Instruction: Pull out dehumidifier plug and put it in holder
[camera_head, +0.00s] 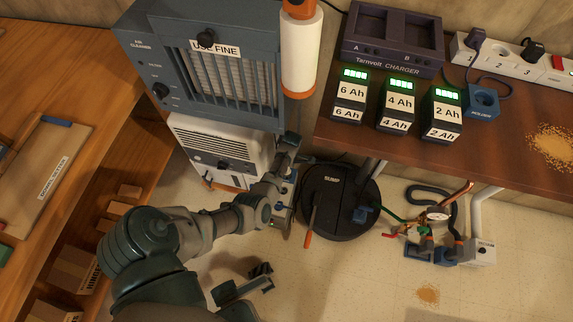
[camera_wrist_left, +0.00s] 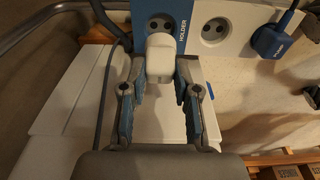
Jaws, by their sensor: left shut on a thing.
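The white plug (camera_wrist_left: 160,54) sits between the fingers of my left gripper (camera_wrist_left: 160,76), which is shut on it. The blue panel marked HOLDER (camera_wrist_left: 180,12), with a round socket, is just beyond the plug. I cannot tell whether the plug is apart from the panel. In the head view my left arm reaches beside the white dehumidifier (camera_head: 226,150); the plug is too small to make out there. My right gripper (camera_head: 266,278) is low in the head view, with its fingers apart and nothing between them.
A blue plug (camera_wrist_left: 272,42) sits right of a white round socket (camera_wrist_left: 215,31). A grey cable (camera_wrist_left: 104,70) runs down on the left. The black sump lid (camera_head: 340,200) lies right of my left arm. A bench (camera_head: 390,125) with a charger (camera_head: 393,40) overhangs the upper right.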

